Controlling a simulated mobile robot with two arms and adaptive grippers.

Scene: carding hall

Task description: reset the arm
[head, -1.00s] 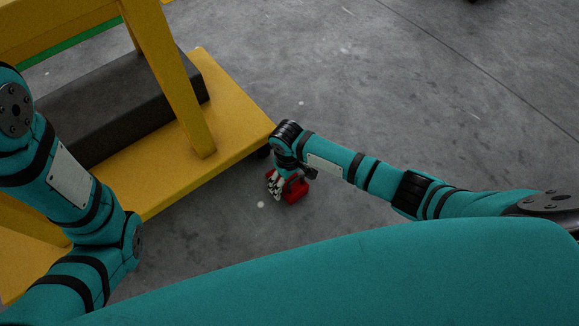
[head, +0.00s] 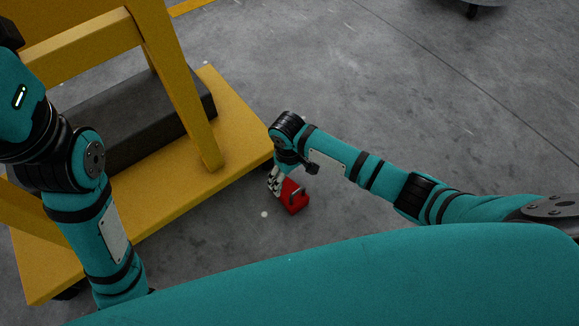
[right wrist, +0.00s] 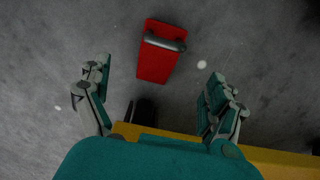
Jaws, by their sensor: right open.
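My right gripper (head: 274,181) is low over the floor beside the yellow cart, and its fingers point down. In the right wrist view it (right wrist: 155,95) is open, with its two fingers wide apart and nothing between them. A red block with a grey bar handle (head: 295,203) is close beside the fingers. In the right wrist view the red block (right wrist: 155,65) lies beyond the fingertips, apart from both. My left arm (head: 105,225) is bent up at the left edge, and its gripper is out of view.
A yellow cart (head: 240,143) with upright posts and a dark grey block (head: 135,120) on its deck fills the left side, close to both arms. The concrete floor (head: 400,90) to the right is clear. A dark wheel (head: 471,12) shows at the top.

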